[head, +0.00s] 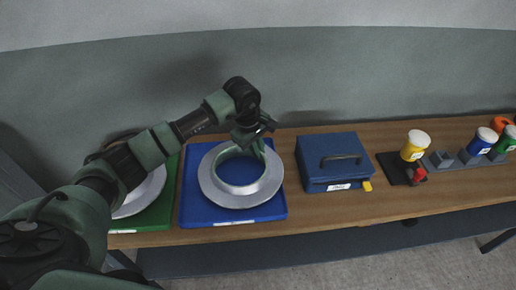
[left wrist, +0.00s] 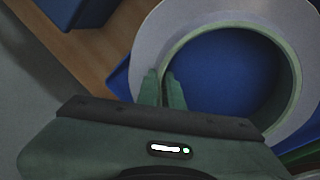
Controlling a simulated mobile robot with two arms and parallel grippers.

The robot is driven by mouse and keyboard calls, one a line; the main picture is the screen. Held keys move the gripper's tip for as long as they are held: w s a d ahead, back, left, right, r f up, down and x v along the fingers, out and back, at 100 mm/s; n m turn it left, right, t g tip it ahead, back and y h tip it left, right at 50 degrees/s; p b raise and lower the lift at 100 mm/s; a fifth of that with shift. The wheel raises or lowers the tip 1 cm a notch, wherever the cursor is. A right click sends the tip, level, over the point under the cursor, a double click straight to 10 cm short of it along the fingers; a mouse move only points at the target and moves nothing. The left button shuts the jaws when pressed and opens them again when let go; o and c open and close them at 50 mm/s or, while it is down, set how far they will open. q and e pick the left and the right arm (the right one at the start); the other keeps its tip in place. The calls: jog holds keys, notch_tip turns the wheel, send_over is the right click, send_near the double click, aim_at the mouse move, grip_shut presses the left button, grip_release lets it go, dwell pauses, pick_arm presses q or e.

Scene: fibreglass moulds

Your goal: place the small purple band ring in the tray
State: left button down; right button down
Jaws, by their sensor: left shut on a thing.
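A large grey flanged ring (head: 215,192) with a raised round collar is at the blue tray (head: 190,212); I cannot tell whether it rests on it or hangs slightly above. My left gripper (head: 256,148) is at the ring's far right side. In the left wrist view its two fingers (left wrist: 164,92) straddle the collar wall of the ring (left wrist: 150,48), shut on it. Blue tray floor (left wrist: 222,70) shows through the ring's opening. I see no purple band ring in either view. My right gripper is out of view.
A green tray (head: 152,215) with a pale round piece (head: 140,198) lies left, partly behind my arm. Some bare wooden bench (head: 290,143) shows between tray and toolbox.

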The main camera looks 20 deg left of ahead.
pick_arm(q)
jog(key=shift+f, duration=0.15)
jog(key=c, duration=1.6)
grip_release()
jog(key=shift+o, duration=0.2)
jog(key=shift+r, duration=0.3)
jog(key=b+v, duration=0.2)
jog(key=v, duration=0.9)
jog(key=shift+s+r, duration=0.15)
jog(key=shift+r, duration=0.25)
